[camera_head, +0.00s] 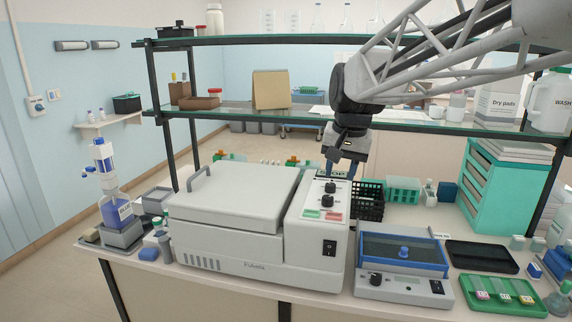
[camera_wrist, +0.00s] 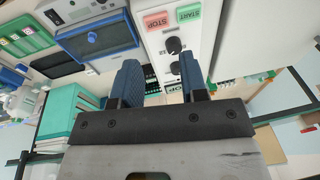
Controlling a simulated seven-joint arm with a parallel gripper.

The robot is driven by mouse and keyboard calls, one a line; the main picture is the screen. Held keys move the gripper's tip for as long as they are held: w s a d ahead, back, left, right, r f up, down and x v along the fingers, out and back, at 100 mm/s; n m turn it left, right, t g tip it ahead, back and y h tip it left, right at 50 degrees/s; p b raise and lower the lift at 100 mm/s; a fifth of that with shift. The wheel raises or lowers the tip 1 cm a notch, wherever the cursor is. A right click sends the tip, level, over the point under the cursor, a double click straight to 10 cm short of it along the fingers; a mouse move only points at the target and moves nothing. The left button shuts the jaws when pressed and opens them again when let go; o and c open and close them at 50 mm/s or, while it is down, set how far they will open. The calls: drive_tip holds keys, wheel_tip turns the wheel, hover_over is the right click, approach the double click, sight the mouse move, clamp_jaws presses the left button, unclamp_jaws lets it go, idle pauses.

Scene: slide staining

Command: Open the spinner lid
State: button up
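The spinner (camera_head: 235,255) is a large pale grey box at the front centre-left of the bench. Its broad flat lid (camera_head: 240,195) looks shut, lying flat on the body. A grey bar handle (camera_head: 199,178) stands at the lid's left end. To the lid's right is the control panel (camera_head: 318,230) with dark knobs, a green START and a red STOP button; it also shows in the wrist view (camera_wrist: 172,50). My gripper (camera_head: 341,170) is above the panel's back end, well right of the handle. In the wrist view its blue fingers (camera_wrist: 162,75) are apart with nothing held between them.
A blue-lidded device (camera_head: 402,270) stands right of the spinner, beside a green slide tray (camera_head: 502,293). A black basket (camera_head: 370,203) and a teal drawer cabinet (camera_head: 503,190) are behind. A blue-filled bottle (camera_head: 115,210) stands left. Glass shelves (camera_head: 270,112) cross above the bench.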

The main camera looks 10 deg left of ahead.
drive_tip(key=w+a, duration=0.5)
drive_tip(key=a, duration=0.5)
drive_tip(key=w+a, duration=0.5)
drive_tip(key=a, duration=0.5)
drive_tip(key=g, duration=0.2)
approach(198, 172)
drive_tip(key=shift+d+f+y, duration=0.15)
drive_tip(key=shift+f+y, duration=0.25)
drive_tip(key=shift+f, duration=0.05)
drive_tip(key=shift+f, duration=0.15)
drive_tip(key=shift+a+f, duration=0.25)
drive_tip(key=shift+f, duration=1)
drive_tip(key=shift+a+f, duration=0.2)
drive_tip(key=shift+f, duration=1)
drive_tip(key=shift+a+f, duration=0.25)
drive_tip(key=shift+f, duration=1)
clamp_jaws()
